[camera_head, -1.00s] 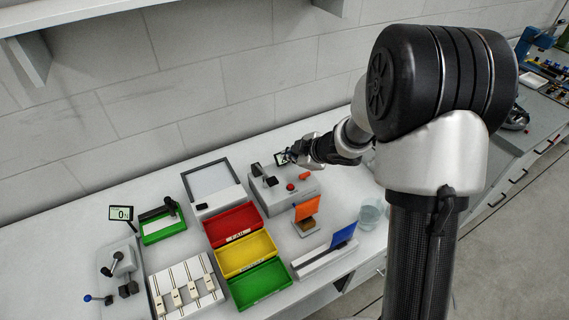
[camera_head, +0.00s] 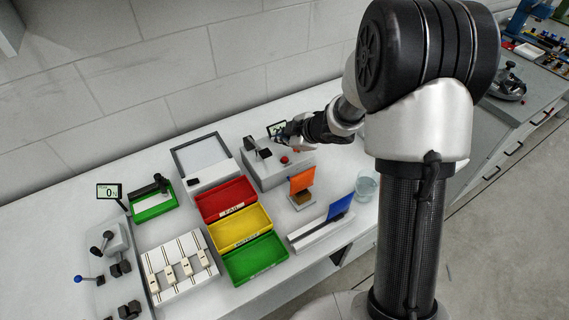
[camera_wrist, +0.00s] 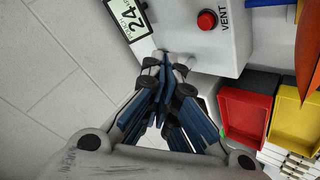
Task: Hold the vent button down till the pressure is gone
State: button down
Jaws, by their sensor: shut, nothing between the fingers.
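The red vent button (camera_wrist: 207,19), labelled VENT, sits on the pale grey test box (camera_wrist: 222,48) in the wrist view. In the head view the box (camera_head: 270,176) stands near the wall, with the red button (camera_head: 285,160) on top. A pressure display (camera_wrist: 135,14) beside it reads about 24; its unit is hard to read. My gripper (camera_wrist: 167,66) is shut and empty, its fingertips close to the box edge and apart from the button. In the head view my gripper (camera_head: 284,136) is beside the display (camera_head: 276,127), partly covering it.
Red (camera_head: 220,188), yellow (camera_head: 236,216) and green (camera_head: 254,266) bins lie left of the box. An orange plate (camera_head: 301,180), a blue plate (camera_head: 340,207) and a glass (camera_head: 366,189) stand in front. Another display (camera_head: 109,191) at left reads 0.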

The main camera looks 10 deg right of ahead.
jog(key=b, duration=0.4)
send_over(283, 161)
jog(key=shift+f, duration=2.55)
jog(key=shift+f, duration=0.15)
jog(key=shift+f, duration=0.3)
jog(key=shift+f, duration=0.45)
jog(key=shift+r, duration=0.15)
dwell(1.8)
jog(key=shift+r+p, duration=0.75)
jog(key=shift+r, duration=0.15)
notch_tip(283, 161, up, 5)
jog(key=p, duration=0.5)
